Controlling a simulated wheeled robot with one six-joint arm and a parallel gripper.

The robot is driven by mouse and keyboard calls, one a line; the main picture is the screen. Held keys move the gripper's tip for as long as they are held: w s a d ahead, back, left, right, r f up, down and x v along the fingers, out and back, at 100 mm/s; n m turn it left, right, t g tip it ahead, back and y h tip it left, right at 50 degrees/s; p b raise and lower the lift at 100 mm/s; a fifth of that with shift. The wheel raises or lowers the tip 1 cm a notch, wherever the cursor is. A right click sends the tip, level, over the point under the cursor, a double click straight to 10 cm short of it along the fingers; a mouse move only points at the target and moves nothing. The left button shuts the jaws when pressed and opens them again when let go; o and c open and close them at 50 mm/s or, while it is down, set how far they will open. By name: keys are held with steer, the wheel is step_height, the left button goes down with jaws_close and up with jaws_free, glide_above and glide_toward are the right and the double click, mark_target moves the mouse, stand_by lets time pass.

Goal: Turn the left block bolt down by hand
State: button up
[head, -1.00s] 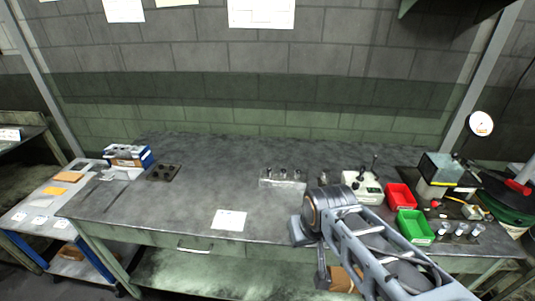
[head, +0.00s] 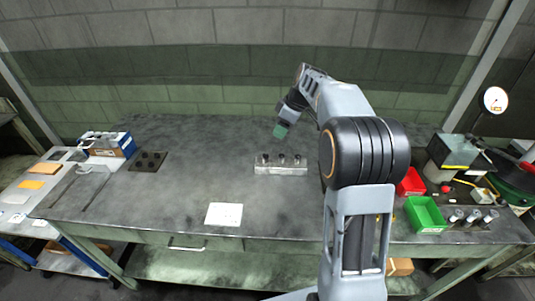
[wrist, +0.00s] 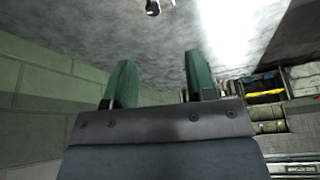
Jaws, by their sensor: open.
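A pale metal block (head: 281,170) sits near the middle of the bench in the head view. Several dark bolts stand upright in its top in a row, and the left block bolt (head: 265,159) is at its left end. My gripper (head: 280,131), with green fingers, hangs in the air above the block in the picture, apart from the bolts. The wrist view shows the gripper (wrist: 158,72) with its two green fingers apart and nothing between them. A small dark and bright object shows at the top edge of the wrist view; I cannot tell which it is.
A white sheet (head: 224,214) lies in front of the block. A dark plate with holes (head: 148,161) is on the left. A red bin (head: 411,182) and a green bin (head: 426,214) stand on the right. The bench between plate and block is clear.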

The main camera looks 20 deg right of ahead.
mark_target(266, 155)
steer(key=shift+n, duration=0.4)
steer(key=x, duration=0.5)
steer(key=w+x, duration=0.1)
steer(key=x, duration=0.3)
steer(key=p+x, duration=0.1)
steer(key=x, duration=0.4)
steer(key=shift+w+d+f, duration=0.2)
steer(key=shift+w, duration=0.1)
steer(key=shift+c, duration=0.4)
steer(key=c, duration=0.8)
steer(key=shift+c, duration=0.2)
steer(key=shift+b, duration=0.3)
